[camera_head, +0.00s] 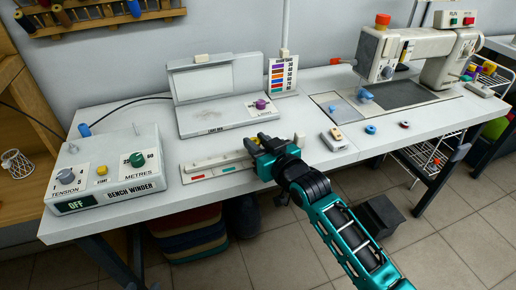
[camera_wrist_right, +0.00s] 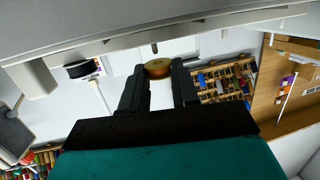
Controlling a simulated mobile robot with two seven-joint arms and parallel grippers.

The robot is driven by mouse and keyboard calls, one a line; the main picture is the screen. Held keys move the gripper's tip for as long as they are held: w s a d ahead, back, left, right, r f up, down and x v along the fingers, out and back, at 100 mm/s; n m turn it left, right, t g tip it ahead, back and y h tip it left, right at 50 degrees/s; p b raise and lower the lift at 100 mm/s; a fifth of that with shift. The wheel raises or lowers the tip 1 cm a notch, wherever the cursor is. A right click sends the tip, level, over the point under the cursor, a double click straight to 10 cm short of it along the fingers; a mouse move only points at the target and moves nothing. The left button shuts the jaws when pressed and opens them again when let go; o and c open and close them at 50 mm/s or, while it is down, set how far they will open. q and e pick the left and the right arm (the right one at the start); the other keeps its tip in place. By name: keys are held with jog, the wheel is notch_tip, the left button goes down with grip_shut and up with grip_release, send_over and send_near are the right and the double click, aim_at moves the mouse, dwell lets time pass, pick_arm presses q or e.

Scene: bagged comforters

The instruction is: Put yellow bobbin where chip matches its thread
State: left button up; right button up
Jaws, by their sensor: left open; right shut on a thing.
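My right gripper (camera_head: 256,147) comes in from the lower right over the front of the white bench. It is shut on the yellow bobbin (camera_wrist_right: 157,68), which shows between the fingertips in the right wrist view. A long pale holder strip (camera_head: 190,169) lies on the bench just left of and below the gripper. My left gripper is in neither view.
The bench winder (camera_head: 105,170) stands at the left, with a light box (camera_head: 215,118) behind the strip. A colour card (camera_head: 283,75) leans at the back.

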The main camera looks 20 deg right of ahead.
jog(key=shift+f, duration=0.3)
jog(key=shift+f, duration=0.15)
jog(key=shift+f, duration=0.5)
jog(key=o, duration=1)
